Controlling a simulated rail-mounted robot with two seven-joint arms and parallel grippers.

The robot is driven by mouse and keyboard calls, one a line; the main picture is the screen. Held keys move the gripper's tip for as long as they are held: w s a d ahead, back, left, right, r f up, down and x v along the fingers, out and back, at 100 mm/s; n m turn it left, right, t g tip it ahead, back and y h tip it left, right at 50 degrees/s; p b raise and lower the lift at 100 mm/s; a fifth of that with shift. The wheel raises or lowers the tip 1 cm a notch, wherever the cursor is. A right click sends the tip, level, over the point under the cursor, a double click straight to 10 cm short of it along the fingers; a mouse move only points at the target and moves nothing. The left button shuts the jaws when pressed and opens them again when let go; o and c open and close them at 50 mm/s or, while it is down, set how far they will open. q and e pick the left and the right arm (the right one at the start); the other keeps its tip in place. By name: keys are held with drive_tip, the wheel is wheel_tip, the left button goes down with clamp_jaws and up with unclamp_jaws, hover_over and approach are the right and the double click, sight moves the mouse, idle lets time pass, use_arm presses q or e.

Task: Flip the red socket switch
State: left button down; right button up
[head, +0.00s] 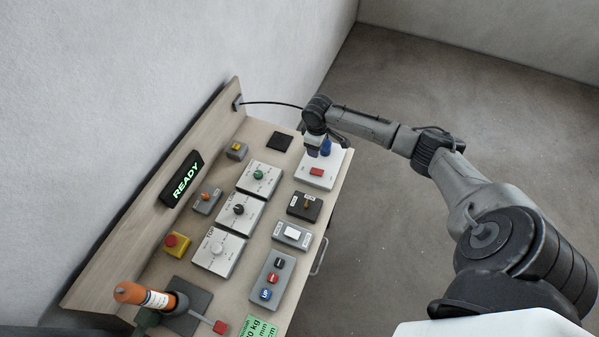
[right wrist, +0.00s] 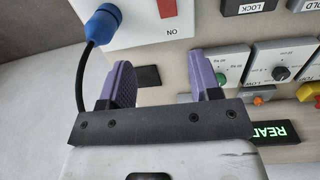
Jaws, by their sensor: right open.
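The red socket switch (head: 317,171) sits on a white socket box (head: 328,180) at the far right part of the panel table. In the right wrist view, the red switch (right wrist: 167,8) shows at the top edge, partly cut off, beside the word ON. A blue plug (right wrist: 103,24) with a black cable is in the socket, left of the switch. My right gripper (right wrist: 160,72) is open, its two purple fingers apart with nothing between them. In the head view, my right gripper (head: 317,146) is over the box's far end, close to the switch. My left gripper is not in view.
Several grey and white control boxes cover the table, including a green-knob box (head: 259,175) and a black box (head: 304,206). A READY display (head: 182,179) hangs on the backboard. Floor right of the table is free.

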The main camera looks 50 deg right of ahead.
sight(313, 170)
drive_tip(key=shift+y, duration=0.3)
drive_tip(key=f, duration=1.3)
drive_tip(key=shift+a+f+b, duration=0.3)
drive_tip(key=shift+a+f, duration=0.05)
drive_tip(key=shift+f, duration=0.05)
